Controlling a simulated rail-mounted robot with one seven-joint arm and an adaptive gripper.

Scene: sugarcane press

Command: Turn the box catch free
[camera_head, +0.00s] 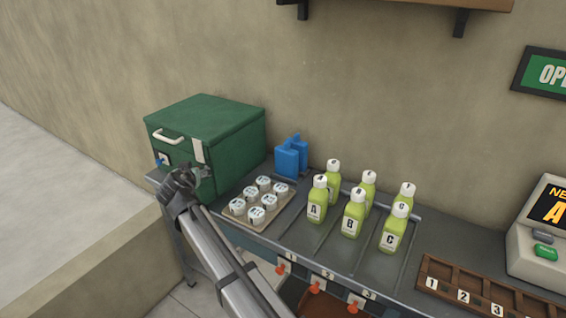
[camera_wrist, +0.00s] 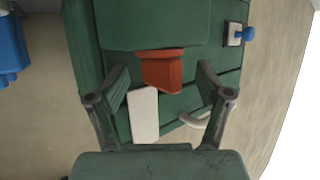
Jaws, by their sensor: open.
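The green box (camera_head: 215,125) stands at the left end of the counter with its lid down. Its front fills the wrist view (camera_wrist: 85,30). An orange-red catch (camera_wrist: 161,70) is on that front, between my open fingers in the picture but not visibly gripped. It is hidden in the head view. A white strip (camera_wrist: 143,115) hangs beside it, and also shows in the head view (camera_head: 197,151). A white handle (camera_head: 168,136) and a blue knob on a pale plate (camera_head: 159,163) are on the front. My gripper (camera_head: 185,176) is open, close before the box; it also shows in the wrist view (camera_wrist: 162,72).
A tray of white-lidded cups (camera_head: 238,207), blue containers (camera_head: 291,157) and several green bottles (camera_head: 317,200) stand right of the box. A wooden numbered rack (camera_head: 480,290) is farther right. The space left of the box is clear above a low ledge.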

